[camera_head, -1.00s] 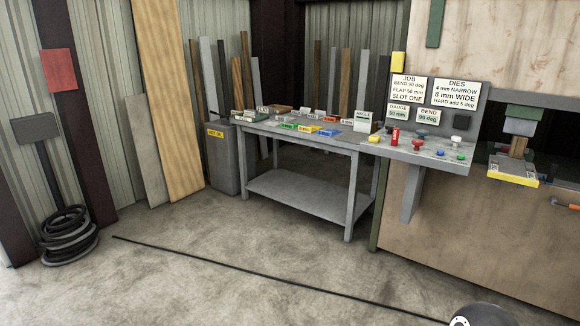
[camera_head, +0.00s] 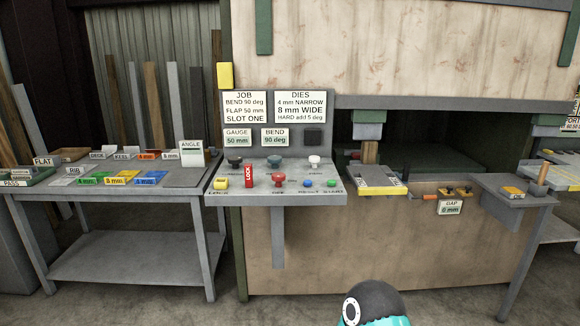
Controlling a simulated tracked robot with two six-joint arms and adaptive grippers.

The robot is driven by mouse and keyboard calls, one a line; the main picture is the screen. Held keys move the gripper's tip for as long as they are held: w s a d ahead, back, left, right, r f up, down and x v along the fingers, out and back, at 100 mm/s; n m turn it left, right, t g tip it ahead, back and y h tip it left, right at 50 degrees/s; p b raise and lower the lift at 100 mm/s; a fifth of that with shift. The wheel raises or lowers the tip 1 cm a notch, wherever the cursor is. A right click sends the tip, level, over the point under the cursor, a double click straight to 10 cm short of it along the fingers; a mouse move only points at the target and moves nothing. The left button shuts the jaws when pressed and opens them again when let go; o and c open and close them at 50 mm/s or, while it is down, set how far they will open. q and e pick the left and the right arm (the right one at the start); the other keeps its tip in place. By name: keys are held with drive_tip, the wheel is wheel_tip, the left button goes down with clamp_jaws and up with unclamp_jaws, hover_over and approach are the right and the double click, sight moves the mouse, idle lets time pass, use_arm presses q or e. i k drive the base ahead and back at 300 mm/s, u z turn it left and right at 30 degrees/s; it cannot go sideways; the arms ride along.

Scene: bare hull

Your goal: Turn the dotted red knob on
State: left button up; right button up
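A red knob (camera_head: 279,180) stands on the sloped grey control panel (camera_head: 290,200), in the middle of its front row. Its label is partly legible and seems to read "OFF". No dots can be made out on it at this size. A red upright piece marked LOCK (camera_head: 249,176) stands just left of it, apart from it. Neither gripper shows in the view, and nothing touches the red knob.
Behind the red knob are black (camera_head: 234,161), dark green (camera_head: 274,161) and white (camera_head: 314,162) knobs. A yellow piece (camera_head: 221,182), blue button (camera_head: 308,183) and green button (camera_head: 331,183) share its row. A grey table (camera_head: 130,255) stands left. Floor in front looks clear.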

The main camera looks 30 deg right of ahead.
sight(278, 176)
drive_tip(key=z, duration=0.2)
drive_tip(key=i, duration=1.3)
drive_tip(key=z, duration=0.3)
